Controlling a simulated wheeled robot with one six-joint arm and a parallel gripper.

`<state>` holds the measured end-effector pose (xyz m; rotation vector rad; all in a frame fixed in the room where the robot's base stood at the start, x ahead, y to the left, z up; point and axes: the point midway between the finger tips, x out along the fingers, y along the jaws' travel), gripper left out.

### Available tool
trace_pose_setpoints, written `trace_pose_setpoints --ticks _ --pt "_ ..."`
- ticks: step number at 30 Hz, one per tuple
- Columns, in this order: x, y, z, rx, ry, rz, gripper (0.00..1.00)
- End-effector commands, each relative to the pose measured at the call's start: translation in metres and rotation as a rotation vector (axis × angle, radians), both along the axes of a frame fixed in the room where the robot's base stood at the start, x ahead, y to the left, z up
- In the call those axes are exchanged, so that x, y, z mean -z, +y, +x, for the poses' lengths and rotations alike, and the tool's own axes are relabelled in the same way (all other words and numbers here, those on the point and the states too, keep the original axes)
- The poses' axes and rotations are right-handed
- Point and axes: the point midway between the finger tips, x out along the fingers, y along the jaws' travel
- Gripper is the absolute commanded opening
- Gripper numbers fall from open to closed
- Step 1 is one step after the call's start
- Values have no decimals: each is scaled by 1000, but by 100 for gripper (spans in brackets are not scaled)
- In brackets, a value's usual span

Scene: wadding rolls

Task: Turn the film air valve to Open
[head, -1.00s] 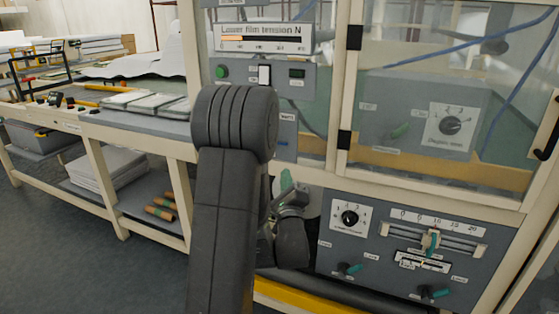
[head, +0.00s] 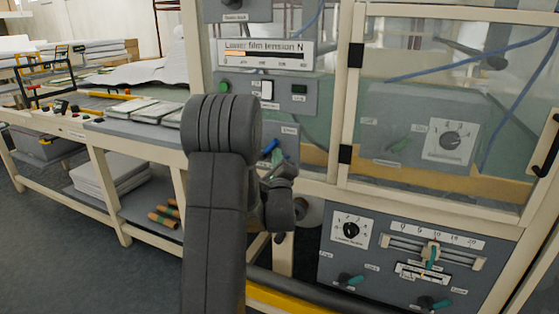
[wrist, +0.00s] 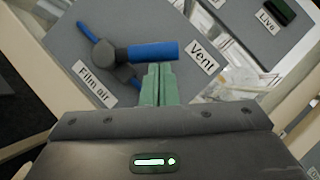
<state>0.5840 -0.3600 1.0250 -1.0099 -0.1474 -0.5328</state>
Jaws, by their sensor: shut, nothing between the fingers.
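The film air valve (wrist: 105,53) is in the wrist view, on a grey panel. It has a dark hub and a thick blue handle (wrist: 152,50) pointing right, toward the "Vent" label (wrist: 201,59). A thinner blue piece (wrist: 82,31) extends to the upper left. The "Film air" label (wrist: 96,84) is below left. My gripper (wrist: 158,68) is shut and empty, its green fingertips just below the handle's right part; whether they touch it I cannot tell. In the head view the blue handle (head: 270,147) shows just above my gripper (head: 277,157). No "Open" label is readable.
A "Live" label (wrist: 266,21) and dark switch are at upper right in the wrist view. In the head view, a lower panel (head: 335,265) with knobs, a slider and green levers is at right. A glazed door (head: 350,100) stands above it. A bench (head: 160,140) is at left.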

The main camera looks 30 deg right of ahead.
Motion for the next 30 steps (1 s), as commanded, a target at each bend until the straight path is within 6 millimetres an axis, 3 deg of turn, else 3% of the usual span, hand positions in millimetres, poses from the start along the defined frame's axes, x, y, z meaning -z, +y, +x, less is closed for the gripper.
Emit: trace_pose_setpoints --ticks 30 --pt "-11 3 3 0 118 -103 0"
